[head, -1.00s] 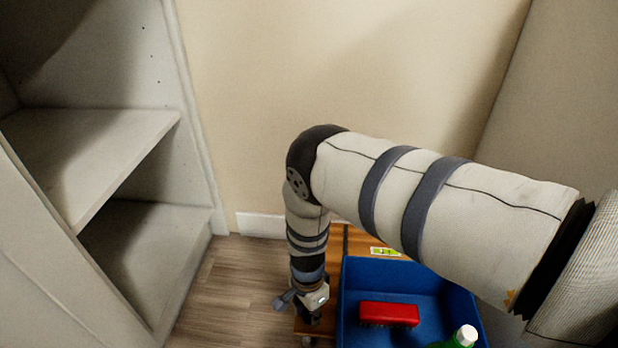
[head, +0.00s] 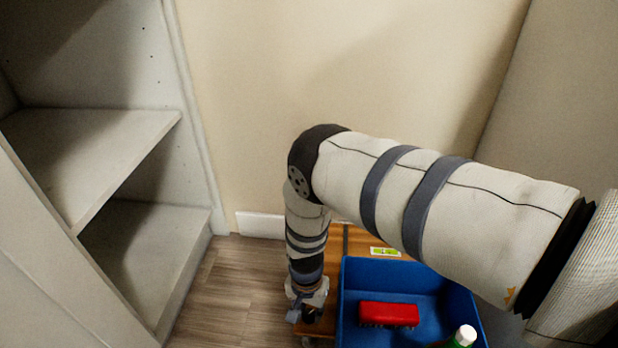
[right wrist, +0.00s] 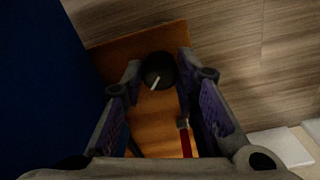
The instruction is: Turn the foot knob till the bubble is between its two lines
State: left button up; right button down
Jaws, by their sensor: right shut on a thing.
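The foot knob (right wrist: 157,70) is dark and round with a white line on top, near the corner of a wooden board (right wrist: 150,115). In the right wrist view my right gripper (right wrist: 159,69) has a finger on each side of the knob and is shut on it. In the head view my right gripper (head: 308,308) points down at the board's left side, and the knob is hidden under it. The yellow-green level vial (head: 385,252) lies behind the blue bin; its bubble is too small to place surely against the lines. My left gripper is not in view.
A blue bin (head: 345,300) stands on the board just right of my gripper. It holds a red brush-like thing (head: 389,314) and a green bottle with a white cap (head: 465,336). Shelving (head: 100,150) stands at left; wood floor (head: 220,290) between is clear.

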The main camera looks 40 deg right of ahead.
aim_at(307, 314)
jog(key=n, duration=0.4)
jog(key=shift+n, duration=2.2)
jog(key=c, duration=1.2)
grip_release()
jog(key=shift+c, duration=0.2)
jog(key=shift+r, duration=0.1)
notch_tip(307, 314, up, 12)
jog(key=shift+a, duration=0.25)
